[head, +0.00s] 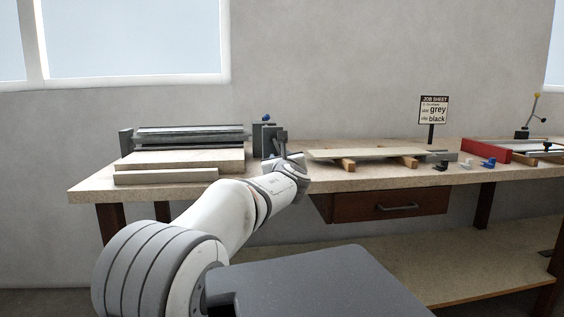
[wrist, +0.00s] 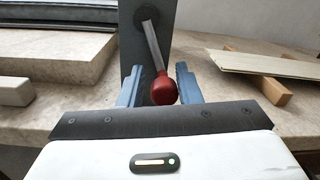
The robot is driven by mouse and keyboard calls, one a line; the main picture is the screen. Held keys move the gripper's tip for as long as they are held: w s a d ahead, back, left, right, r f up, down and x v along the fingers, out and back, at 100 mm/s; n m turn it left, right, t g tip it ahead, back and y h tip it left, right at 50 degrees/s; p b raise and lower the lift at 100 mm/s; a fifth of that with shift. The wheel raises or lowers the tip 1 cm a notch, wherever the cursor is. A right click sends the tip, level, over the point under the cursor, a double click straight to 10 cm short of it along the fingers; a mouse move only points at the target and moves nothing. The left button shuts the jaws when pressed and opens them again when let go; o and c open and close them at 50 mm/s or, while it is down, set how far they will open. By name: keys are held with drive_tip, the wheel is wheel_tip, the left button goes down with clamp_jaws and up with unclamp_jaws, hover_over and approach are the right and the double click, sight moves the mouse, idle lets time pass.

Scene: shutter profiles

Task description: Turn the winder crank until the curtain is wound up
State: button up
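The winder's dark upright plate (wrist: 145,50) stands at the bench front in the wrist view. Its metal crank arm (wrist: 153,45) hangs down and slightly right to a red knob (wrist: 164,90). My gripper (wrist: 160,85) is open, with one blue finger on each side of the knob and a visible gap on both sides. I cannot tell how deep the knob sits between them. In the head view my gripper (head: 281,150) is at the right end of the winder stand and hides the crank. The grey slatted curtain (head: 190,135) lies along the stand to the left.
A pale profile (head: 375,153) rests on wooden blocks right of my gripper. Small black and blue clips, a red box (head: 485,151) and a job sheet sign (head: 433,110) are farther right. A pale bar (head: 165,176) lies at the bench's left front.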

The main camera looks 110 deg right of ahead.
drive_tip(key=shift+o, duration=1.4)
drive_tip(key=shift+s+f, duration=0.15)
drive_tip(key=shift+f, duration=0.05)
drive_tip(key=shift+a+f, duration=0.1)
drive_tip(key=w+a, duration=0.1)
drive_tip(key=a, duration=0.6)
drive_tip(key=shift+w+a, duration=0.25)
drive_tip(key=shift+a, duration=0.05)
drive_tip(key=shift+c, duration=0.2)
drive_tip(key=d+m+p, duration=0.1)
drive_tip(key=d+p, duration=0.2)
drive_tip(key=p, duration=0.1)
drive_tip(key=s+d+m+p, duration=0.1)
drive_tip(key=d+p, duration=0.1)
drive_tip(key=p, duration=0.2)
drive_tip(key=s+d+m+p, duration=0.1)
drive_tip(key=d+p, duration=0.2)
drive_tip(key=p, duration=0.2)
drive_tip(key=shift+d+m, duration=0.3)
drive_tip(key=shift+d, duration=0.05)
